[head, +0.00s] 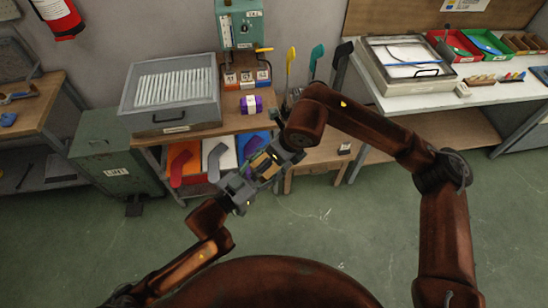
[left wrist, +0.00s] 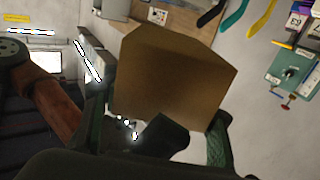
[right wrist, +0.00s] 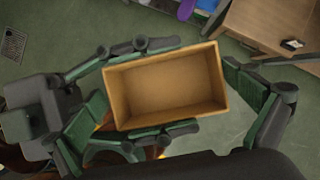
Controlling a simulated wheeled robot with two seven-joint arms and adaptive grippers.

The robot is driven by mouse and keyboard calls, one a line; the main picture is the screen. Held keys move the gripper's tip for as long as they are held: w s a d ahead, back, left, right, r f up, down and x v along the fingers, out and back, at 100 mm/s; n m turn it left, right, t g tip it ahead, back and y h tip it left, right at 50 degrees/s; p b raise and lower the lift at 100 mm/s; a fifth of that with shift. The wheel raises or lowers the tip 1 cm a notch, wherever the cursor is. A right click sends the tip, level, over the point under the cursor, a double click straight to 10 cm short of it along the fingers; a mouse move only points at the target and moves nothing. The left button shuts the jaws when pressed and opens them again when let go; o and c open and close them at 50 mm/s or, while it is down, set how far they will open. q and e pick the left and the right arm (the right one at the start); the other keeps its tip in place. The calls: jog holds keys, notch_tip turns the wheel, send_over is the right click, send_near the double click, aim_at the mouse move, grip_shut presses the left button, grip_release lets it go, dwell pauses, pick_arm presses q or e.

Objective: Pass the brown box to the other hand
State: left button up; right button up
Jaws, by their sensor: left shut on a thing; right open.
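The brown box (head: 261,162) is an open-topped carton held up between my two grippers in the head view, partly hidden by them. In the left wrist view the box (left wrist: 170,75) sits between the fingers of my left gripper (left wrist: 161,105). In the right wrist view I look into the empty box (right wrist: 165,85); the left gripper's fingers lie along two opposite long sides. My right gripper (head: 281,156) is open, with one finger beside each short end of the box. A gap shows between its right finger and the box.
A white table (head: 480,95) with trays is at right. The green floor (head: 330,220) is clear.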

pick_arm(q)
jog(key=shift+o, duration=0.2)
jog(key=shift+r, duration=0.1)
pick_arm(e)
jog(key=shift+s, duration=0.1)
jog(key=c, duration=0.8)
pick_arm(q)
jog(key=o, duration=0.6)
pick_arm(e)
jog(key=shift+a, duration=0.1)
jog(key=shift+c, duration=0.6)
pick_arm(q)
jog(key=o, duration=0.6)
jog(key=shift+c, duration=0.2)
jog(key=shift+s, duration=0.1)
